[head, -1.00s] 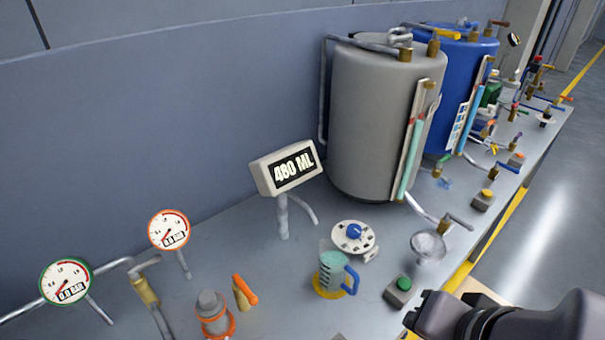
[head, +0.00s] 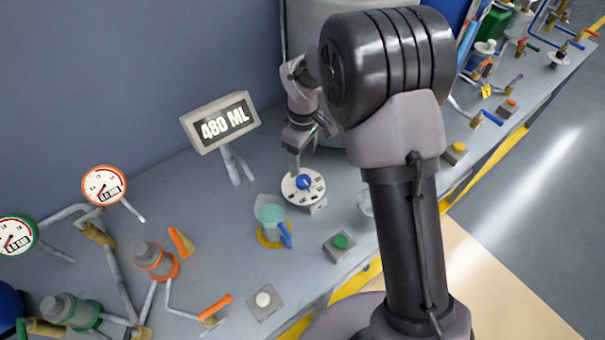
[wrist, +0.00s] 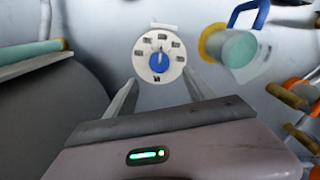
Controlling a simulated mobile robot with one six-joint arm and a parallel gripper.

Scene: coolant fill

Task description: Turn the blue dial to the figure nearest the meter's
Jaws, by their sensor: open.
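The blue dial (head: 304,182) sits at the centre of a round white plate (head: 290,192) with several dark figure labels around it, too small to read. The wrist view shows the dial (wrist: 159,63) ahead of and between my open fingers, apart from both. My gripper (wrist: 163,88) is open and empty; in the head view it is above the plate's back edge, partly hidden by my arm. The meter (head: 220,122) is a white box on a post. Its display reads 460 ML in the head view.
A jug with a blue handle (head: 272,216) stands on a yellow ring just left of the dial. A green button box (head: 340,243) is in front. Two round gauges (head: 104,185) stand at left. A large grey tank rises behind my arm.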

